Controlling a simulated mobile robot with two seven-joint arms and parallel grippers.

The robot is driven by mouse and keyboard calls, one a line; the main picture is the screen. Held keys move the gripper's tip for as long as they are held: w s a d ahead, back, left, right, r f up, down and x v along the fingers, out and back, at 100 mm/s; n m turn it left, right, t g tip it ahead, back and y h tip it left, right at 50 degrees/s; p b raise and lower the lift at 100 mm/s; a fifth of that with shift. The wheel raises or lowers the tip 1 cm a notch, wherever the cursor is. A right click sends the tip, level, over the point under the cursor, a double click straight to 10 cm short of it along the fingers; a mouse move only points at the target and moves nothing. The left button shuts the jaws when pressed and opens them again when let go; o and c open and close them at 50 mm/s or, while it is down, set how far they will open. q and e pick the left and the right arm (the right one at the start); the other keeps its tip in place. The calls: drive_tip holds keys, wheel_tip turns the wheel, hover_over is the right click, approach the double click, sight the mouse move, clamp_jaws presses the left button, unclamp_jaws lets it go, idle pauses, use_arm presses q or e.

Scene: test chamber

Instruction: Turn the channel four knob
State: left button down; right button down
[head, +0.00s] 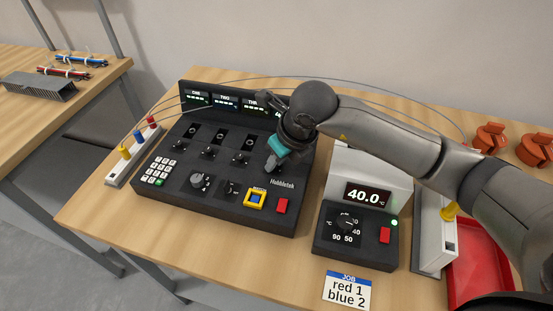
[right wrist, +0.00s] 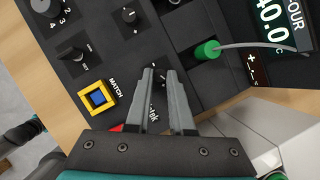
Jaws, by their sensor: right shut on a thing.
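The black console (head: 180,185) stands on the wooden table with channel displays along its back. My right gripper (head: 274,164) reaches down over its right-hand column, and its arm hides the fourth display in the head view. In the right wrist view the FOUR display (right wrist: 272,30) shows, with a green plug (right wrist: 207,50) below it. There my right gripper (right wrist: 160,74) is shut on the channel four knob (right wrist: 160,68), a small black knob mostly hidden between the fingertips. The neighbouring channel three knob (right wrist: 129,16) is free.
The console also carries a keypad (head: 161,171), a larger dial (head: 200,182), a yellow-framed blue button (head: 255,199) and a red button (head: 282,206). A heater unit (head: 352,240) reading 40.0 stands to the right, near a red tray (head: 480,255). Thin cables arch behind the console.

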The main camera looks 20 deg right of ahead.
drive_tip(key=c, duration=0.8)
unclamp_jaws()
drive_tip(key=p+v, duration=0.1)
drive_tip(key=v, duration=1.4)
drive_tip(key=shift+s+r, duration=0.1)
drive_tip(key=shift+s, duration=0.05)
